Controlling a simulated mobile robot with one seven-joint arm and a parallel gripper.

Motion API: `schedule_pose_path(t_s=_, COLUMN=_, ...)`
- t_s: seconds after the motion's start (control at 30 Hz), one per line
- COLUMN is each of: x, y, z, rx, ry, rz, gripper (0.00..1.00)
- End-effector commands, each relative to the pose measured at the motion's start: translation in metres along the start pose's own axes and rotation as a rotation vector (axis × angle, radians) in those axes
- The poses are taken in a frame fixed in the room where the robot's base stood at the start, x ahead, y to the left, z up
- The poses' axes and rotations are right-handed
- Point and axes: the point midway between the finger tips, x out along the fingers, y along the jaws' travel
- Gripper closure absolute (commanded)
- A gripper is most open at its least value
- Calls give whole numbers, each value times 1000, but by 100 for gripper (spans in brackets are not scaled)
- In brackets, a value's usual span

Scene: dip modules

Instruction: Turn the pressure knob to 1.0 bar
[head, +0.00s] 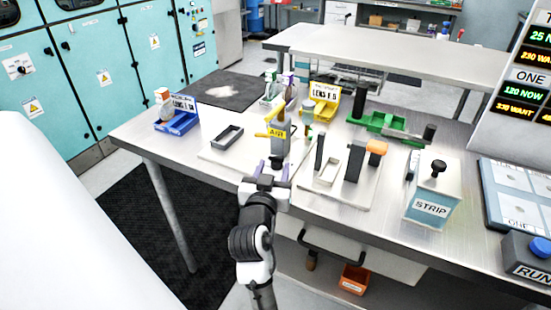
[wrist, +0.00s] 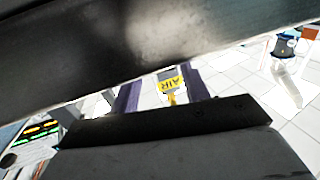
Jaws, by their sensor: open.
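The grey air unit (head: 281,122) with a yellow AIR label stands on the near part of the bench in the head view, a yellow lever (head: 267,135) at its side. I cannot make out a separate pressure knob or its reading. My gripper (head: 272,167) is open at the bench's front edge, its purple fingers spread just in front of and below the air unit. In the wrist view, the AIR label (wrist: 173,85) appears upside down between the fingers (wrist: 162,93). Nothing shows held, and contact cannot be told.
A base plate with dark posts and an orange cap (head: 377,147) stands right of the air unit. The STRIP box (head: 433,197) is farther right. A dark tray (head: 227,137) and blue bin (head: 178,123) are left. Large dark surfaces (wrist: 120,50) block much of the wrist view.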

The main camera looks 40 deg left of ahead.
Motion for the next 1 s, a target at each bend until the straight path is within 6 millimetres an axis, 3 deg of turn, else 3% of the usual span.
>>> schedule_pose_path(t_s=0.23, x=28, y=0, z=-1, rx=1, ry=1, rz=0, gripper=54)
schedule_pose_path(t_s=0.57, x=32, y=0, z=0, rx=1, ry=1, rz=0, gripper=54)
schedule_pose_path(t_s=0.83, x=32, y=0, z=0, rx=1, ry=1, rz=-1, gripper=86)
schedule_pose_path(t_s=1.0, x=32, y=-2, z=2, rx=-2, ry=-1, rz=20, gripper=86)
